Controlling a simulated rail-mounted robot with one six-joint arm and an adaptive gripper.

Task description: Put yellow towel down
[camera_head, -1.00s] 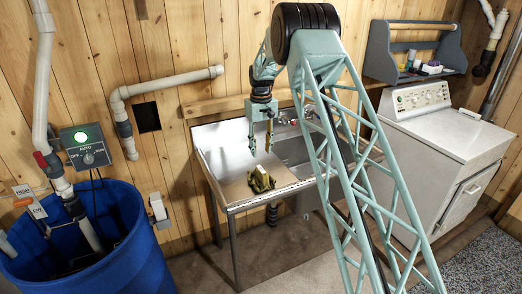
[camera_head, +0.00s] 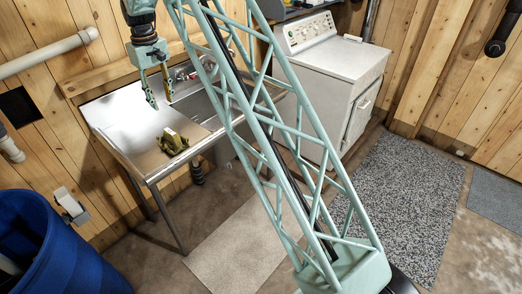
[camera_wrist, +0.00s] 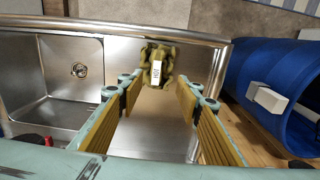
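The yellow towel (camera_head: 172,141) lies crumpled on the flat metal drainboard (camera_head: 130,126) of the sink, near its front edge. In the wrist view the towel (camera_wrist: 158,65) has a white label and lies beyond my fingers, near the metal rim. My gripper (camera_head: 160,99) hangs above the drainboard, fingers down, apart from the towel. In the wrist view my gripper (camera_wrist: 161,92) is open, with its ribbed yellow pads wide apart and nothing between them.
The sink basin (camera_wrist: 75,70) is beside the drainboard. A white washing machine (camera_head: 330,70) stands to the right of the sink. A blue barrel (camera_head: 62,255) stands at the lower left. A speckled mat (camera_head: 400,195) lies on the floor at right.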

